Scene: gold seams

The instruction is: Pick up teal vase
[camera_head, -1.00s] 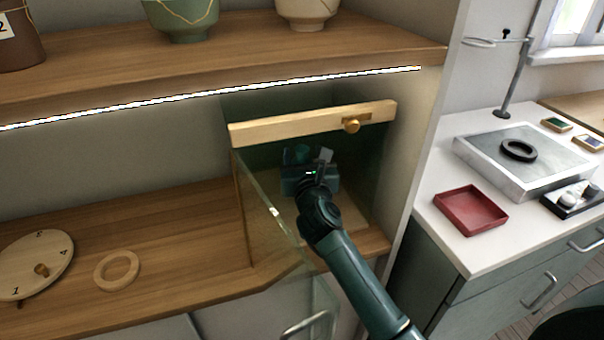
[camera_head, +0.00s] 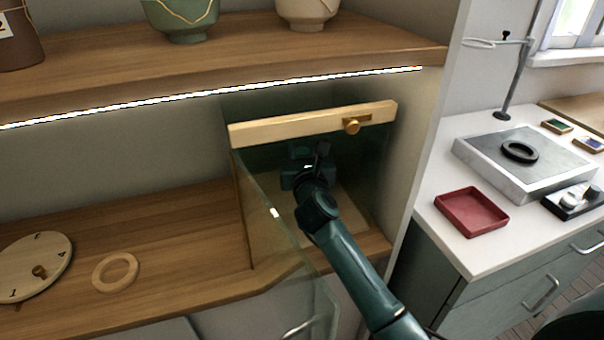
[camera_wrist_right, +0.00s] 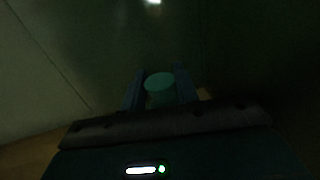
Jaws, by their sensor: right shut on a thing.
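The teal vase (camera_wrist_right: 160,84) shows in the right wrist view as a small, dim teal round shape between my two fingers. In the head view it is hard to make out, dark and mostly hidden by my gripper. My right gripper (camera_head: 309,160) reaches through the open front of the glass case (camera_head: 248,215) and is shut on the vase. It is too dark to tell whether the vase touches the case floor. My left gripper is in neither view.
A wooden ring (camera_head: 116,272) and numbered disc (camera_head: 30,262) lie left. A shelf (camera_head: 230,68) with pots hangs above.

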